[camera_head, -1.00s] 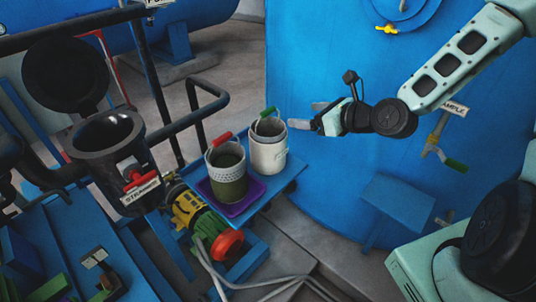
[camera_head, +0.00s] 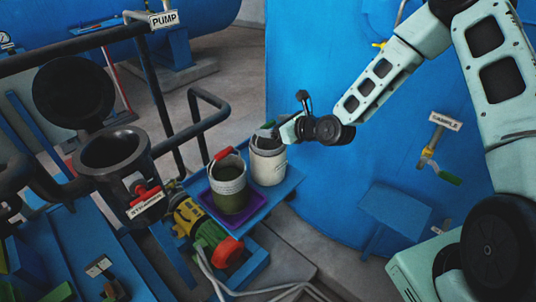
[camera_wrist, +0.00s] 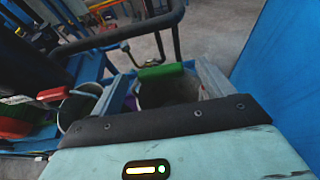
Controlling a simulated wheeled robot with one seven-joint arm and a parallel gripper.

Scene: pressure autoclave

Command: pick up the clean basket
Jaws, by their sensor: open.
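The basket with a green handle (camera_head: 268,125) sits in a white pot (camera_head: 268,172) on the blue shelf; which basket is the clean one is not labelled. My gripper (camera_head: 273,131) is at the top of this pot, its fingers partly hidden in the head view. In the wrist view the green handle (camera_wrist: 160,71) shows between my two spread fingers (camera_wrist: 160,85), which look apart from it.
The left pot stands on a purple tray (camera_head: 204,204). The open black strainer vessel (camera_head: 112,150) and dark pipe rails (camera_head: 205,118) lie to the left. A large blue tank (camera_head: 350,150) rises close on the right. A yellow-green pump (camera_head: 200,225) sits in front.

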